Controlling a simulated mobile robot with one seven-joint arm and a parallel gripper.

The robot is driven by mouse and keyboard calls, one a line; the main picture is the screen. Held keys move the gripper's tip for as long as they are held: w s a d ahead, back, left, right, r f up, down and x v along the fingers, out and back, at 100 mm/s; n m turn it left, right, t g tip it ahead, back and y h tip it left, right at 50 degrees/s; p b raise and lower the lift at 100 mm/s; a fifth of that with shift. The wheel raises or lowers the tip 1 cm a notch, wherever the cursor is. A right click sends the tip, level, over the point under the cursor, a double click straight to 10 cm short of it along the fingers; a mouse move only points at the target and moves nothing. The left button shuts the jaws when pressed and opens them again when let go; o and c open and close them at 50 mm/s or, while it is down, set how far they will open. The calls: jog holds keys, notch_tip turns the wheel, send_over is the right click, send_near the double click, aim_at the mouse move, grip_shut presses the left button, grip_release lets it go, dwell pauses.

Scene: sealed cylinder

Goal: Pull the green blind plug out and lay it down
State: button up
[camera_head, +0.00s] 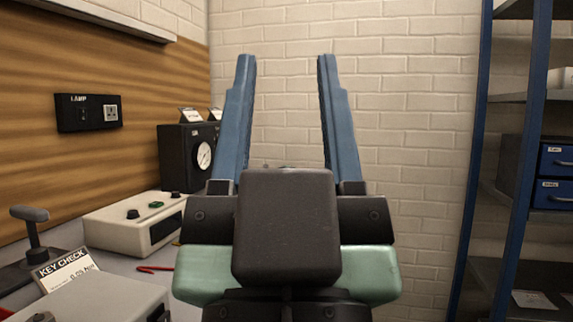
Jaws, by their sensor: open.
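My gripper (286,62) fills the middle of the camera_head view. Its two blue fingers stand wide apart, with only the brick wall visible between them. It is open and empty. I cannot make out the green blind plug or the sealed cylinder in this view. My gripper and arm hide what lies behind them at the lower centre.
On the bench at left are a white box (130,222) with a small green part on top, a black gauge box (184,158), a red hooked item (155,269), a key check card (64,270) and a grey box (95,299). Blue-framed shelving (492,150) stands at right.

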notch_tip(320, 180, up, 32)
jog(key=p, duration=3)
jog(key=shift+r, duration=0.15)
